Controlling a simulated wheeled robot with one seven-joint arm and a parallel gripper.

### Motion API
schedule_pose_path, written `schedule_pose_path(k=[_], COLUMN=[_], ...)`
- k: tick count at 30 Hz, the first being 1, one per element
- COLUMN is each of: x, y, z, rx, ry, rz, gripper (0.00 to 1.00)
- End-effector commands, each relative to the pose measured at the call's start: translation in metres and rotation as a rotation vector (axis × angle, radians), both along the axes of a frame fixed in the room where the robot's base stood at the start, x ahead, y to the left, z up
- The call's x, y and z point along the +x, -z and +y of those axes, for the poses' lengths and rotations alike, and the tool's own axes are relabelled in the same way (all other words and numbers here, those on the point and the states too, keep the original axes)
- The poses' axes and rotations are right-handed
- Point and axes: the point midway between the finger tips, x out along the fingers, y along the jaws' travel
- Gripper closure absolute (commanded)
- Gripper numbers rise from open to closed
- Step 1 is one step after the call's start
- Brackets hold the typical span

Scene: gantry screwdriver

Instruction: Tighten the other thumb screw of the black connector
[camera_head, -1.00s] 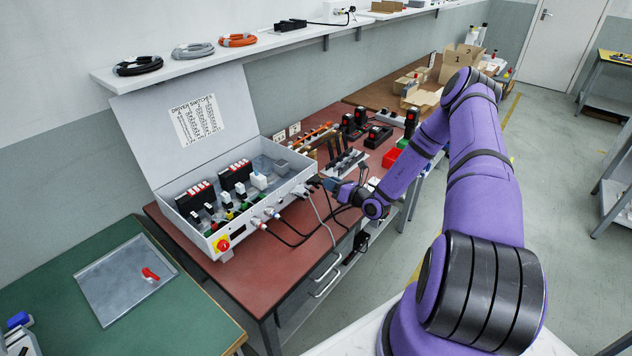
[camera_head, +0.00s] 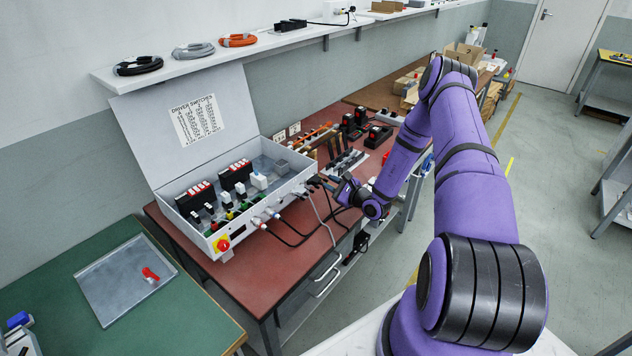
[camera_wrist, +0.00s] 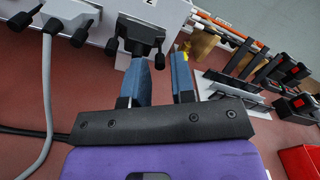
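The black connector (camera_wrist: 139,32) is plugged into the side of the light grey box, at the top of the wrist view. Its left thumb screw (camera_wrist: 111,47) shows clear of my fingers. Its right thumb screw (camera_wrist: 161,60) lies at the gap between my blue fingertips. My gripper (camera_wrist: 166,62) is open, with one finger in front of the connector body and the other to the right of the screw. I cannot tell whether either finger touches the screw. In the head view my gripper (camera_head: 331,183) is at the box's right end, where the connector is too small to make out.
A grey connector (camera_wrist: 66,22) with a grey cable sits left of the black one. The open switch box (camera_head: 250,200) stands on a red-topped bench (camera_head: 300,247) with cables hanging in front. Black tools in a rack (camera_wrist: 262,70) stand to the right.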

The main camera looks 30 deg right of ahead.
Motion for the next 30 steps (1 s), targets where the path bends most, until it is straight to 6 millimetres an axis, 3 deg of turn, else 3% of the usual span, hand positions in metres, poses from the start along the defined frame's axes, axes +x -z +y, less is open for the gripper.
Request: schedule_pose_path(k=[15, 26, 30], x=[0.0004, 0.0001, 0.0001], y=[-0.0005, -0.0002, -0.0002], z=[0.0009, 0.0003, 0.0003], rx=[-0.604, -0.694, -0.693], ry=[-0.002, -0.001, -0.001], rz=[-0.220, -0.252, -0.252], gripper=[0.76, 0.76, 1.00])
